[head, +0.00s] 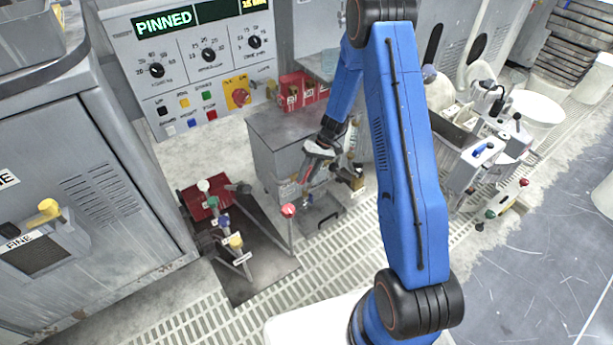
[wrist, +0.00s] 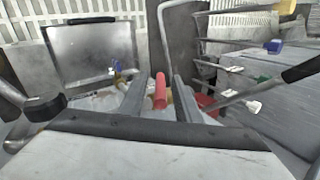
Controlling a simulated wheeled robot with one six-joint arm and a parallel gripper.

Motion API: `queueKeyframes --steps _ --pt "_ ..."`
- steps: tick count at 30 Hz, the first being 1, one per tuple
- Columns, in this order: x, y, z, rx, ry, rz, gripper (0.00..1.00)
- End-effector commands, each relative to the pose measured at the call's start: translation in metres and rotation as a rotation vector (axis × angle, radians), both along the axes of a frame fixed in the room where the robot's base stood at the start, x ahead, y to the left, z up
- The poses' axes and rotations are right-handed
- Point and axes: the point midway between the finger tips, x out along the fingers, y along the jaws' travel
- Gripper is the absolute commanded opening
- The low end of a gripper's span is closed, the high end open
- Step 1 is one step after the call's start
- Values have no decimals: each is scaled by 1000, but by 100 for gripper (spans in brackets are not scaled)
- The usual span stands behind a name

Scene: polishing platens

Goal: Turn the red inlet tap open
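A red handle (wrist: 160,91), which looks like the red inlet tap, points up between the fingers of my gripper (wrist: 159,96) in the wrist view. Gaps show on both sides of it. My gripper is open, with no clear contact. A small blue tap handle (wrist: 116,66) stands left of the red one in the wrist view. The tap's base is hidden.
A rack of levers with coloured knobs stands left of my gripper; its red knob (head: 288,210) is nearest. In the wrist view, levers with a white knob (wrist: 253,107) and a yellow knob (wrist: 272,46) reach in from the right.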

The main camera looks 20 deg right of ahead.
Motion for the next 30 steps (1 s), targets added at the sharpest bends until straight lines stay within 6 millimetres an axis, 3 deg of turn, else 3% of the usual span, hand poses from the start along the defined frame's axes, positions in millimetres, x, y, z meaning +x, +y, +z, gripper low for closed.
queueKeyframes --steps 10,17,20,30 --pt "0 -1 2 0 0 0 30" --pt "6 -15 27 -1 -3 -1 30" --pt "9 -25 44 -1 -3 -1 30" --pt "29 -90 42 0 0 -4 30"
